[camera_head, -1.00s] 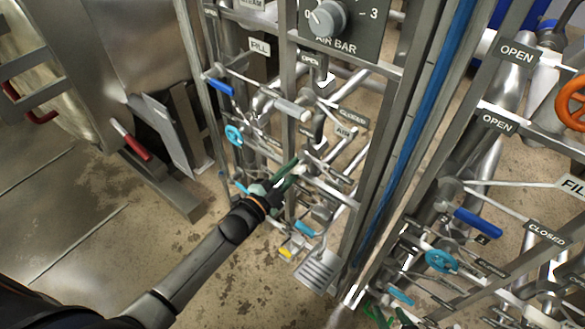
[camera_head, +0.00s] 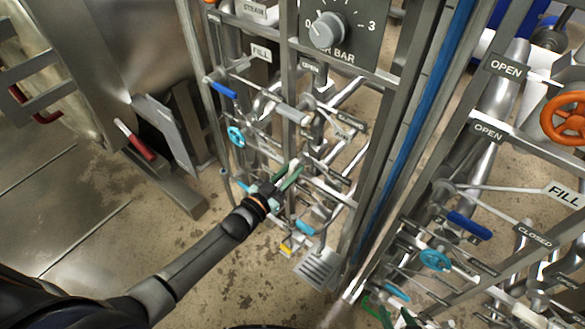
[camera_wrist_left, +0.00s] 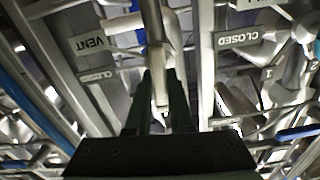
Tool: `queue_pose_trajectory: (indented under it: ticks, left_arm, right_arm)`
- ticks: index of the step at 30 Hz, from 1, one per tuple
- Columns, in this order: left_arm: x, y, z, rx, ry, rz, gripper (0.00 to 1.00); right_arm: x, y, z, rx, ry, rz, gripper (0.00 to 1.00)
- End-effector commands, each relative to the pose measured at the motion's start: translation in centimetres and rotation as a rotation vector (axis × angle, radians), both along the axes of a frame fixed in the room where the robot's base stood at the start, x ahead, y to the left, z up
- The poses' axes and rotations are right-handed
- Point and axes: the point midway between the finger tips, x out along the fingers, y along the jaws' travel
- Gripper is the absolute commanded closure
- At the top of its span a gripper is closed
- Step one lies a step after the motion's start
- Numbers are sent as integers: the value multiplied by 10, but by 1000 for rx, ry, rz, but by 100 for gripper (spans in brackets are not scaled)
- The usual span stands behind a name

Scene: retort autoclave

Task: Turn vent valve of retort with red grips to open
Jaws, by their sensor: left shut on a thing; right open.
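The retort with red grips stands at the left; one red grip (camera_head: 136,143) shows low on it and another (camera_head: 35,108) further left. Its metal valve frame (camera_head: 290,60) is in the middle. My left gripper (camera_head: 288,178) reaches into this frame with its green fingers shut on a pale lever. In the left wrist view the lever (camera_wrist_left: 157,60) runs between the dark green fingers (camera_wrist_left: 155,108). A VENT label (camera_wrist_left: 92,43) is left of it and a CLOSED label (camera_wrist_left: 238,39) right. My right gripper (camera_head: 393,314) appears open, with green fingers at the bottom edge.
A gauge knob (camera_head: 327,30) sits above the frame's levers. A blue lever (camera_head: 222,89) and a cyan wheel (camera_head: 236,136) are close to my left arm. A second valve rack with an orange wheel (camera_head: 566,118) stands at the right. Open floor (camera_head: 100,235) lies left.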

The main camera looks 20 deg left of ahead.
Motion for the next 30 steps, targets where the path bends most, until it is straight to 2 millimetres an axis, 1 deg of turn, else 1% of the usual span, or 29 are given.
queue_pose_trajectory:
  ticks: [9,24,25,30]
  left_arm:
    - [0,1,-1,-104,40,0,100]
    - [0,1,-1,-123,47,1,100]
    - [0,1,-1,-123,47,1,79]
    - [0,1,-1,-122,46,0,60]
  right_arm:
    - [-1,-2,2,-1,-2,-4,50]
    - [-1,-2,2,-1,-1,-6,50]
    - [-1,-2,2,-1,-1,-6,50]
    - [-1,-2,1,-1,-1,-6,50]
